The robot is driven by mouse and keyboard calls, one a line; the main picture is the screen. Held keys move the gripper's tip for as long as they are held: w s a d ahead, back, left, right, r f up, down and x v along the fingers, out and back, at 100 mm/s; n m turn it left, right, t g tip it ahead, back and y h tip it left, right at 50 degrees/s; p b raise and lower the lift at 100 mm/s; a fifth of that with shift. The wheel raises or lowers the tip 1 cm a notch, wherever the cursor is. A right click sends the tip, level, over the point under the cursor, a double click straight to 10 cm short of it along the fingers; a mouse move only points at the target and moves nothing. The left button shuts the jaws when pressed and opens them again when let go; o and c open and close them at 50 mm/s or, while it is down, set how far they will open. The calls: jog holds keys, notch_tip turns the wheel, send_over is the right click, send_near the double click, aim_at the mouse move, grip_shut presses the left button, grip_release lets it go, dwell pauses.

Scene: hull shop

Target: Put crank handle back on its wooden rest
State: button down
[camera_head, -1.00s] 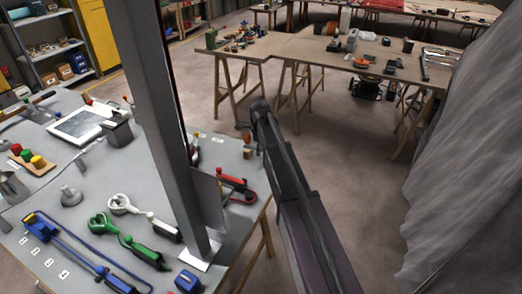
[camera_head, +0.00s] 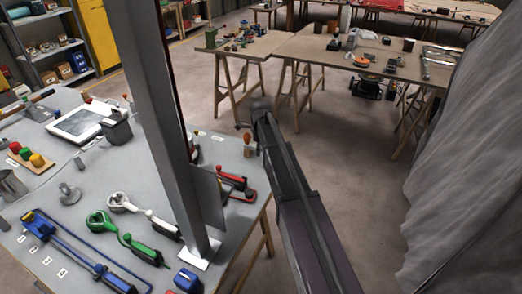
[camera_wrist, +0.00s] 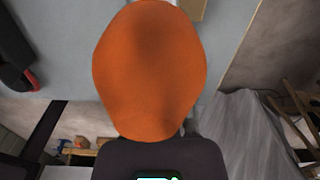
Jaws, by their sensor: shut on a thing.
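A smooth orange rounded body (camera_wrist: 150,70), which I take to be the crank handle's grip, fills the middle of the wrist view. It hides my fingertips and whatever lies behind it. In the head view my gripper (camera_head: 246,136) is small and mostly hidden at the far end of my arm, over the right edge of the grey table. It is shut on the handle. A tan piece (camera_wrist: 194,9) shows past the handle at the top of the wrist view. It may be the wooden rest, but I cannot be sure.
The grey table (camera_head: 90,225) holds a blue-framed tool (camera_head: 75,248), a green clamp (camera_head: 125,238) and red-handled clamps (camera_head: 236,187). A grey upright post (camera_head: 165,120) blocks part of the view. A grey draped sheet (camera_head: 455,180) hangs at the right. Open floor lies beyond the table.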

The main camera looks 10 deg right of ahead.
jog(key=shift+f, duration=0.3)
dwell(0.6)
jog(key=shift+c, duration=2)
grip_release()
jog(key=o, duration=0.4)
jog(key=shift+r, duration=0.25)
jog(key=shift+r+p, duration=3.8)
